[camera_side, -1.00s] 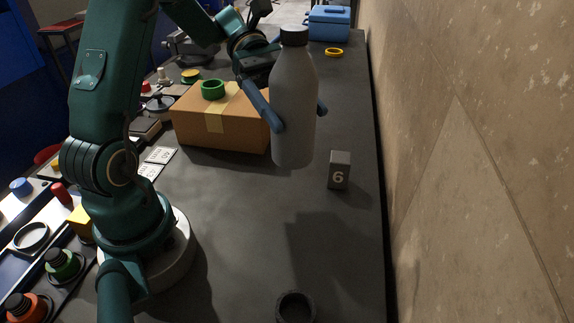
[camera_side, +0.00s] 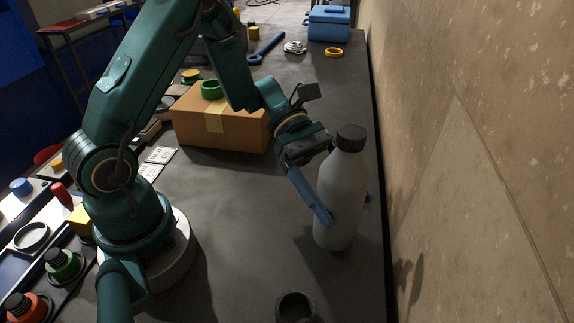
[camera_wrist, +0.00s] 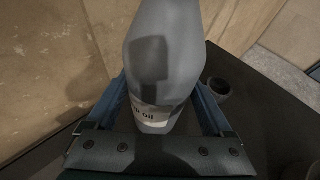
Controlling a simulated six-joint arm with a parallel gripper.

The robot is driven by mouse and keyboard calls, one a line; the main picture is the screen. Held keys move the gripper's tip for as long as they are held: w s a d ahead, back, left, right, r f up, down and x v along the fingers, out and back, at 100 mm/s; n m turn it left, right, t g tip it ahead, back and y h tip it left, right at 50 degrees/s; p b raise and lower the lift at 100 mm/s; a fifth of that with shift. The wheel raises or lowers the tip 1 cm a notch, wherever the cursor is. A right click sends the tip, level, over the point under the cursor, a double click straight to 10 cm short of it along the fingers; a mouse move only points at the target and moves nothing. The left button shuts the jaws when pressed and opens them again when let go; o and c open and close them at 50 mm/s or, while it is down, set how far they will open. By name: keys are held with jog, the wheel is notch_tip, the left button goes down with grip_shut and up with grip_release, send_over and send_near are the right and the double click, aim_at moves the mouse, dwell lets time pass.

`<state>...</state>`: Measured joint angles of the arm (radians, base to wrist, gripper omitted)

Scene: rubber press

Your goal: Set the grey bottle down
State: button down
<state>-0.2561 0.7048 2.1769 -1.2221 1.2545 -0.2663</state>
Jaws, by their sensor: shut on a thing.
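The grey bottle (camera_side: 342,185) with a black cap stands roughly upright near the right edge of the dark table in the side view. My gripper (camera_side: 347,207) is shut on its body, one blue finger on each side. The bottle's base is at or just above the table top; I cannot tell whether it touches. In the wrist view the bottle (camera_wrist: 165,60) fills the space between the blue fingers, and a white label with dark print shows on it.
A cardboard box (camera_side: 190,125) with a green ring (camera_side: 211,90) on top stands behind my arm. A blue case (camera_side: 329,24) is at the far end. A wall runs along the right.

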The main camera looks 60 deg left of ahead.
jog(key=shift+f, duration=0.6)
grip_release()
jog(key=shift+f, duration=0.1)
